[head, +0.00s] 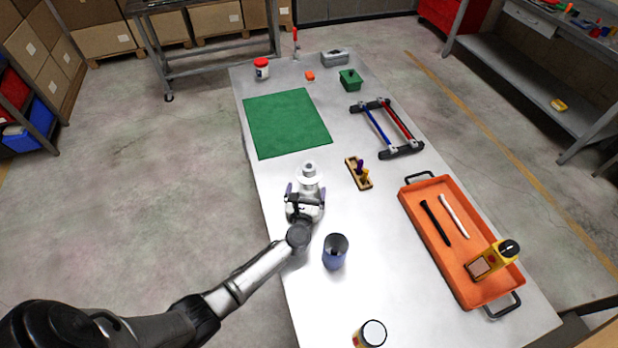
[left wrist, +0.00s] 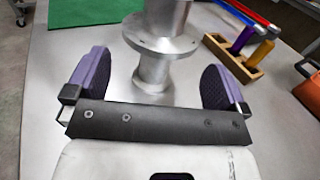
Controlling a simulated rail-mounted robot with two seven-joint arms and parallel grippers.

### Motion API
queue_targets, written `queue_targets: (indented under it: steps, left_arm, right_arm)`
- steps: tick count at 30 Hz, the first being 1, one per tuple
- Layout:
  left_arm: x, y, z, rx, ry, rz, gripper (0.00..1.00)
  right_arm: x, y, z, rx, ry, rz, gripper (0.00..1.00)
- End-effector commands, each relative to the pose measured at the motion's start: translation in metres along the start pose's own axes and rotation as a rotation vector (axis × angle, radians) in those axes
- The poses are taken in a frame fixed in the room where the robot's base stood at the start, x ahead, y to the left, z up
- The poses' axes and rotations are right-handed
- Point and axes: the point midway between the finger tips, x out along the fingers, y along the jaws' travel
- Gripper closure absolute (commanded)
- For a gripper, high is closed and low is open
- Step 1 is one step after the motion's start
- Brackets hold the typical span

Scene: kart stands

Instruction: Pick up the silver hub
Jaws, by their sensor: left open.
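The silver hub (head: 309,172) stands upright on the grey table (head: 290,265), just in front of the green mat. It is a spool-like metal piece with a wide flange. My left gripper (head: 304,192) is right at it, reaching from the near side. In the left wrist view the hub (left wrist: 158,55) stands between and slightly beyond the two purple-padded fingers (left wrist: 160,84), with visible space on both sides. The left gripper is open and holds nothing. My right gripper is not in view.
A wooden block with purple and yellow pegs (head: 358,174) stands to the right of the hub. A dark blue cup (head: 335,252) stands close to my left forearm. An orange tray (head: 437,272) lies further right. The green mat (head: 287,122) beyond the hub is bare.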

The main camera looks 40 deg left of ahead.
Motion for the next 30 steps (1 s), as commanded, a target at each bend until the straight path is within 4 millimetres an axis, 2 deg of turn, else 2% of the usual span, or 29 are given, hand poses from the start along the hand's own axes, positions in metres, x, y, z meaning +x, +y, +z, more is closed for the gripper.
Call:
queue_targets:
  steps: [12, 23, 30]
  left_arm:
    - [0.046, 0.000, 0.000, 0.001, -0.002, -0.001, 0.00]
    - [0.052, 0.000, 0.000, 0.000, -0.001, -0.001, 0.00]
    - [0.052, 0.000, 0.000, 0.000, 0.000, -0.001, 0.22]
  right_arm:
    - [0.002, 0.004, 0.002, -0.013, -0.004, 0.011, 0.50]
    - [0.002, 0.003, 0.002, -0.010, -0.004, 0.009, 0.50]
    - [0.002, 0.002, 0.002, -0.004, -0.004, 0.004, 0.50]
